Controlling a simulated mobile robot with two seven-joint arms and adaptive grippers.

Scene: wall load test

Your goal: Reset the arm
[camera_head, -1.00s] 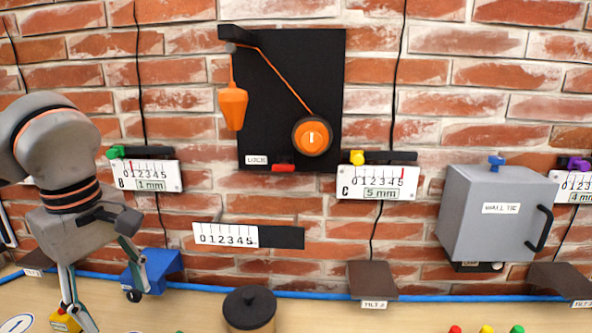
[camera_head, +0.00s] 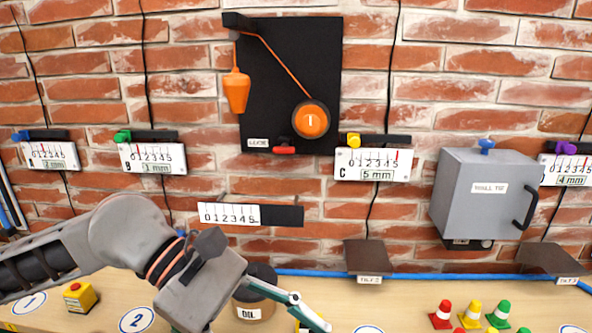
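My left arm (camera_head: 130,235) comes in from the left, low in front of the wall. Its gripper (camera_head: 258,325) points down and right over the table. One finger reaches right past the dark-lidded pot (camera_head: 250,312); only a bit of the other shows at the bottom edge. The fingertips are partly cut off by the frame. My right gripper is not in view.
On the brick wall are a black panel (camera_head: 270,105) with an orange weight and knob, several scales, and a grey box (camera_head: 480,200). On the table are a yellow button box (camera_head: 80,297) and several small cones (camera_head: 472,314). A blue cable (camera_head: 320,273) runs along the wall.

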